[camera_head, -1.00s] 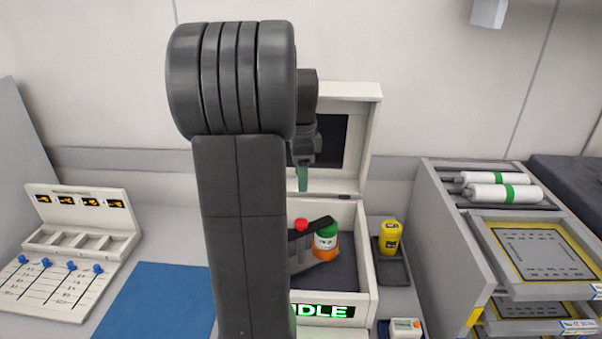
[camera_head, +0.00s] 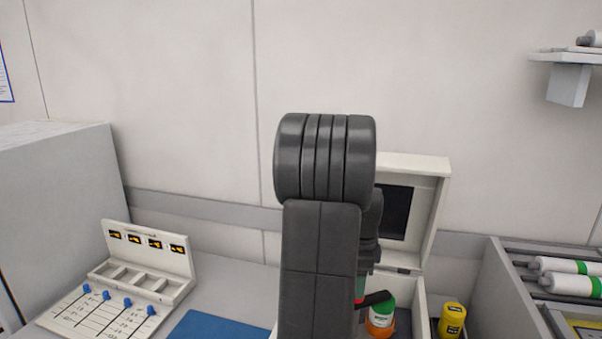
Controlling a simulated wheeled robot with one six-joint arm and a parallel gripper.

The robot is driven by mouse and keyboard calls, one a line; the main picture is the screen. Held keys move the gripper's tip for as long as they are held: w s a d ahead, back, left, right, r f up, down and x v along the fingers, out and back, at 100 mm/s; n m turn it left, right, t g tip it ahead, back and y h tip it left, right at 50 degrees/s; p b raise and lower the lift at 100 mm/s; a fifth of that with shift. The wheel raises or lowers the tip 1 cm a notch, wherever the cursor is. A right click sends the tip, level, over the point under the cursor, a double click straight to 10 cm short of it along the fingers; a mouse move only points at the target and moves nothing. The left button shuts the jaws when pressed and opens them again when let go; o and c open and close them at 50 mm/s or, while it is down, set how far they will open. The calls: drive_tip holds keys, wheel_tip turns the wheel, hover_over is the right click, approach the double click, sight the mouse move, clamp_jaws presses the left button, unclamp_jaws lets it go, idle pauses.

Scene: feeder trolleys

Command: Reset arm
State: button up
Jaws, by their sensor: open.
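My dark grey arm stands upright in the middle of the view.
The box holds a green-capped, orange-based bottle (camera_head: 381,315). A yellow container (camera_head: 452,319) stands right of it. A trolley with white rolls (camera_head: 572,284) is at far right. A white slider panel (camera_head: 110,312) and a blue mat (camera_head: 215,328) are at left.

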sight(380, 296)
wheel_tip(380, 296, down, 4)
drive_tip(key=shift+r, duration=0.25)
drive_tip(key=shift+r, duration=0.15)
